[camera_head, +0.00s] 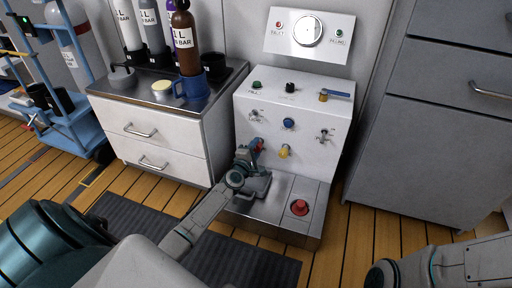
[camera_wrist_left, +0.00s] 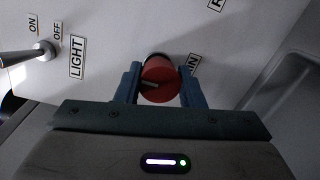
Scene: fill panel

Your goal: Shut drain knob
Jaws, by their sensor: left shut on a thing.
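The drain knob is red and round, on the front of the white panel (camera_head: 270,112). In the left wrist view the red knob (camera_wrist_left: 160,72) sits between the two blue fingers of my left gripper (camera_wrist_left: 160,90), which is shut on it. A label ending in "IN" is partly hidden beside the knob. In the head view my left gripper (camera_head: 252,152) reaches the lower left of the panel front, and a bit of the red knob (camera_head: 260,144) shows at its tips. My right arm shows at the lower right, but its gripper is out of the picture.
A yellow knob (camera_head: 284,152) is close to the right of my left gripper, and a blue knob (camera_head: 288,124) is above. A metal tray (camera_head: 270,218) with a red button (camera_head: 300,207) juts out below. A light switch (camera_wrist_left: 42,50) shows in the wrist view.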

